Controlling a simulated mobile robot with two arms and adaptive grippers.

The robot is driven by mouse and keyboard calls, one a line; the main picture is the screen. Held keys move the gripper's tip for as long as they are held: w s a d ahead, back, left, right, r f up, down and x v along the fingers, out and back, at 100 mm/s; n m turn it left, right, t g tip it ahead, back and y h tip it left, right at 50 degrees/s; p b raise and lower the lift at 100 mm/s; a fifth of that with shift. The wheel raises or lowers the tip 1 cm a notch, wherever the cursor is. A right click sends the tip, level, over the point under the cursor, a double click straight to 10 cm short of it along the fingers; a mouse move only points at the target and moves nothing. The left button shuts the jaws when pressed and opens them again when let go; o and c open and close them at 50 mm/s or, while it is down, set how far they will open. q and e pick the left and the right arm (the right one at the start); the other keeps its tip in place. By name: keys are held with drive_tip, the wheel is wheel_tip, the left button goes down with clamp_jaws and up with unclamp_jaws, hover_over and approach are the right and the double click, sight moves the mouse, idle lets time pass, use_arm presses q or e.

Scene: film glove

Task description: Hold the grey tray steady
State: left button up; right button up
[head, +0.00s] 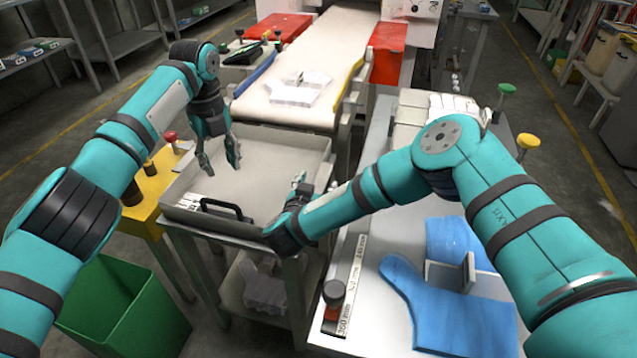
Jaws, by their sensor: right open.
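The grey tray (186,213) sits on a small metal stand at the end of the conveyor, with a black handle (225,207) on its near side. The inside that shows looks empty. My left gripper (219,166) points down over the tray's left part, its fingers spread and nothing between them. My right gripper (315,187) is open at the tray's right side, near its right rim. I cannot tell whether it touches the rim. My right wrist hides the tray's near right corner.
White gloves (300,88) lie on the conveyor belt (325,45) behind the tray. A green bin (120,310) stands at the lower left. A metal table at the right bears a blue glove shape (440,310), a red-and-black knob (333,293) and stacked white items (425,105).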

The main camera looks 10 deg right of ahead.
drive_tip(key=shift+w+d+f, duration=0.2)
drive_tip(key=shift+w+d, duration=0.15)
drive_tip(key=shift+w, duration=0.25)
drive_tip(key=shift+c, duration=0.4)
clamp_jaws()
